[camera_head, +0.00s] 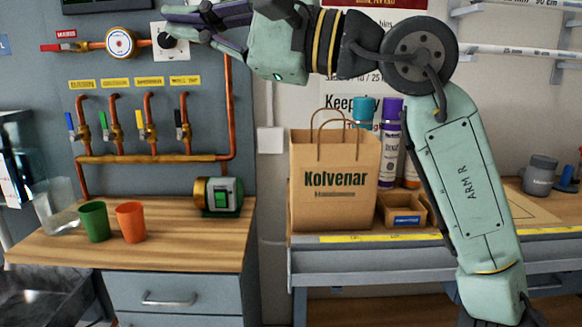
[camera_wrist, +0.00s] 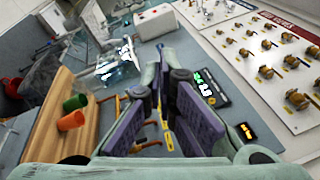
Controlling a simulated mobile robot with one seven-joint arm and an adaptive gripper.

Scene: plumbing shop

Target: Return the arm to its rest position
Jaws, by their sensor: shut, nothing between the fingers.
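My arm (camera_head: 465,185) rises from the lower right, bends at a dark elbow joint at the top and reaches left. My gripper (camera_head: 172,18) is at the top of the head view, in front of the wall panel by a black knob (camera_head: 168,42) on a white plate. I cannot tell whether it touches the knob. In the wrist view the gripper's (camera_wrist: 164,78) two purple-padded fingers point away from the camera. They are shut with nothing held between them.
A green cup (camera_head: 94,222) and an orange cup (camera_head: 130,222) stand on the left wooden counter (camera_head: 60,250), near a green-fronted pump (camera_head: 219,196). Copper pipes with coloured valves line the panel. A Kolvenar paper bag (camera_head: 334,200) stands left of my arm, beside spray cans (camera_head: 391,140).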

